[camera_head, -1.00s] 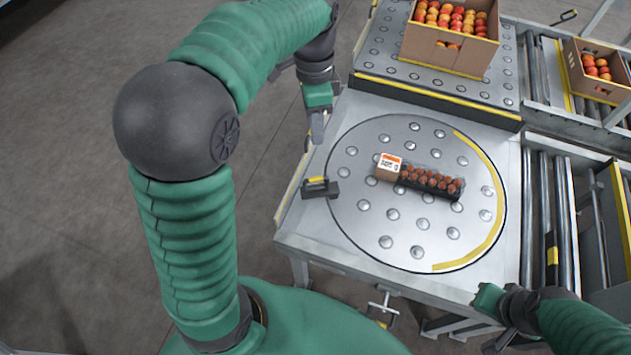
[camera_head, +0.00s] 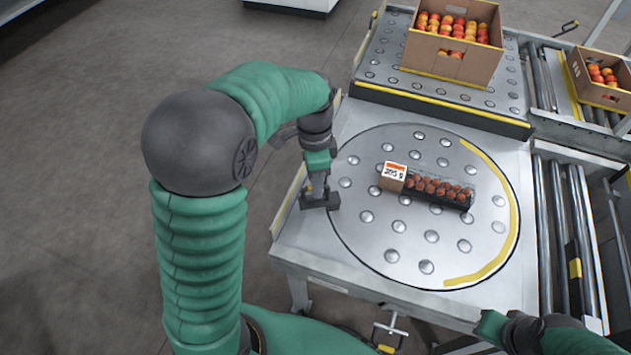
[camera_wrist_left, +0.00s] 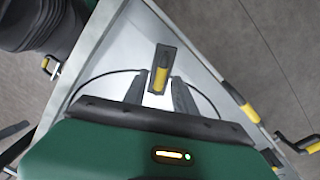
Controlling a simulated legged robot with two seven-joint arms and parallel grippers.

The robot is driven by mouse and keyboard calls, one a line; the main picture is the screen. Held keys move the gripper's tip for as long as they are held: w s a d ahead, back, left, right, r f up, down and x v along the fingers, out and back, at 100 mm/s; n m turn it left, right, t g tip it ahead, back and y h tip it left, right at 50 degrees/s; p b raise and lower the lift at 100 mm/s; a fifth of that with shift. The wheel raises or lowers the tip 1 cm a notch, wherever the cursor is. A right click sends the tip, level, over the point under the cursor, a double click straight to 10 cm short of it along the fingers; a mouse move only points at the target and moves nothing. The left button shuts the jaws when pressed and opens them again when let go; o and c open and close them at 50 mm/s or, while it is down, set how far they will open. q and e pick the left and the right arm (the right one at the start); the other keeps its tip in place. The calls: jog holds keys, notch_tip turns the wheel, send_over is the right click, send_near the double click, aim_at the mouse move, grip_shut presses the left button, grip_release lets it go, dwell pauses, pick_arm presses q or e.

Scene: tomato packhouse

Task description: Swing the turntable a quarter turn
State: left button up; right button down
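The turntable (camera_head: 400,245) is a round grey plate with ball studs and a yellow arc along its right edge. A dark handle (camera_head: 320,203) stands at its left edge; in the left wrist view the handle (camera_wrist_left: 163,54) shows a yellow stripe. My left gripper (camera_head: 317,188) is down at the handle. In the left wrist view its two fingers (camera_wrist_left: 167,88) are apart, with the handle's near end in line with the gap; I see no closed grip. My right gripper (camera_head: 490,326) is at the lower right, clear of the turntable, its fingers not clearly visible.
A cardboard box of tomatoes (camera_head: 455,65) stands on the ball table behind. Another box (camera_head: 590,88) is at the right, near roller conveyors (camera_head: 560,230). Bare floor lies left.

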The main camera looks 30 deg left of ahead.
pick_arm(q)
grip_shut()
jog(key=shift+r, duration=0.1)
dwell(1.2)
